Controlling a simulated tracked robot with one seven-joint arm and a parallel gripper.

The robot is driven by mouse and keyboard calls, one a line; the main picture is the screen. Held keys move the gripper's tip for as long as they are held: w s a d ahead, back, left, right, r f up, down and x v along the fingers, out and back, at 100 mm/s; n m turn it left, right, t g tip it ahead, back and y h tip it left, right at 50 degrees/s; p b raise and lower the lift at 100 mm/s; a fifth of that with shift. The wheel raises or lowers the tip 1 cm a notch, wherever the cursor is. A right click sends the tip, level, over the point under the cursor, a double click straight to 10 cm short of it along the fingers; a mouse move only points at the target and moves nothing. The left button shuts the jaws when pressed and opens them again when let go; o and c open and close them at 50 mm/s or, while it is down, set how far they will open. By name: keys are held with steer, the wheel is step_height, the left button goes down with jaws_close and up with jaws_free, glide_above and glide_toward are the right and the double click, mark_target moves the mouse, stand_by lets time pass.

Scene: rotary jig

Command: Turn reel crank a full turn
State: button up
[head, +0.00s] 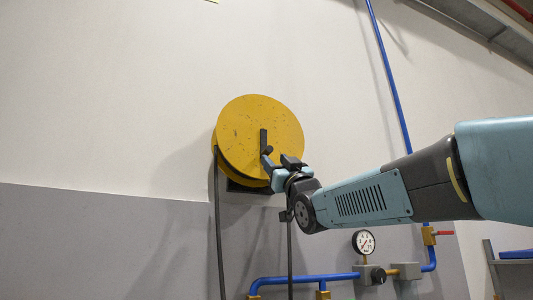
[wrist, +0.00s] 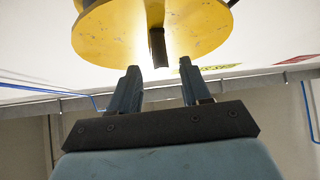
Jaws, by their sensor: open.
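The yellow round reel (head: 245,120) is mounted on the wall, and its face also fills the top of the wrist view (wrist: 105,30). Its dark crank (head: 263,137) runs from near the reel's middle, with a dark knob at its lower end. My gripper (head: 277,163) is at the lower right of the crank, close to the knob. In the wrist view the crank handle (wrist: 158,48) points down to between the two open fingertips (wrist: 159,66), with space on both sides. Nothing is held. I cannot tell how deep the handle's end sits between the fingers.
A black hose (head: 219,230) hangs from the reel's left side. Below right are blue pipes (head: 300,280), a pressure gauge (head: 363,242) and a valve with a red handle (head: 445,233). A blue vertical pipe (head: 390,75) runs up the wall behind my arm. The wall left of the reel is clear.

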mark_target(269, 154)
steer(key=x, duration=0.6)
steer(key=shift+w+a+r, duration=0.1)
steer(key=shift+w+r, duration=0.15)
steer(key=shift+r, duration=0.05)
jaws_close()
steer(key=shift+a, duration=0.1)
stand_by(0.4)
